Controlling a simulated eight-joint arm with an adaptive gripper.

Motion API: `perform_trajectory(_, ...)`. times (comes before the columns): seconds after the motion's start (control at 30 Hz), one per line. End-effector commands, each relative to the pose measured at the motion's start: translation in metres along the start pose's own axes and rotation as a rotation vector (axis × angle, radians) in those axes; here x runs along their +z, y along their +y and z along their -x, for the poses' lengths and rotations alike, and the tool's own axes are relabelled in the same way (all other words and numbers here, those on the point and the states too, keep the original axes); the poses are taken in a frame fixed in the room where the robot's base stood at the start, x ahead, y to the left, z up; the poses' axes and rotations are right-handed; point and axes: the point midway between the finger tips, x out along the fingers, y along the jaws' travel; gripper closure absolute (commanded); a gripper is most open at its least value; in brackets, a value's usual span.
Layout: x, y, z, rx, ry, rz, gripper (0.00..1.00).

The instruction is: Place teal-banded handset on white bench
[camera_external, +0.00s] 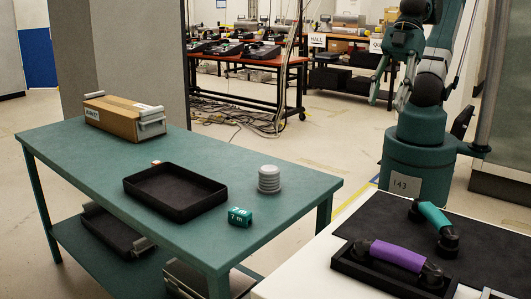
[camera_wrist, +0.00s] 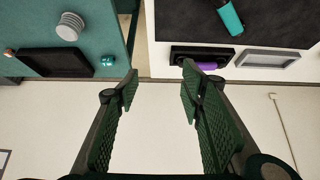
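The teal-banded handset (camera_external: 433,215) lies on a black mat (camera_external: 500,240) that covers part of the white bench (camera_external: 305,275). Its dark end caps rest at the mat. In the wrist view its teal band (camera_wrist: 230,16) shows at the top right, cut by the frame edge. The white bench also shows in the wrist view (camera_wrist: 165,55). My gripper (camera_wrist: 160,75) is open, with nothing between its fingers. It hangs well above the floor, apart from the handset. In the external view it is at the top right (camera_external: 390,85).
A purple-banded handset (camera_external: 397,254) sits in a black tray on the bench, beside a grey-framed tray (camera_wrist: 267,57). The teal table (camera_external: 100,180) holds an empty black tray (camera_external: 175,207), a ribbed grey stack (camera_external: 269,180), a teal block (camera_external: 240,217) and a brown box (camera_external: 125,115).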

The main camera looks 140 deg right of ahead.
Motion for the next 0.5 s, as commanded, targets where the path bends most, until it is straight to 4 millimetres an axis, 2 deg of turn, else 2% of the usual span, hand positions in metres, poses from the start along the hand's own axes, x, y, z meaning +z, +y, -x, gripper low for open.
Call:
perform_trajectory(0.27,0.0,-0.002,-0.002,-0.004,-0.003,0.008,0.61)
perform_trajectory(0.5,-0.002,-0.013,-0.017,-0.028,-0.023,0.055,0.61)
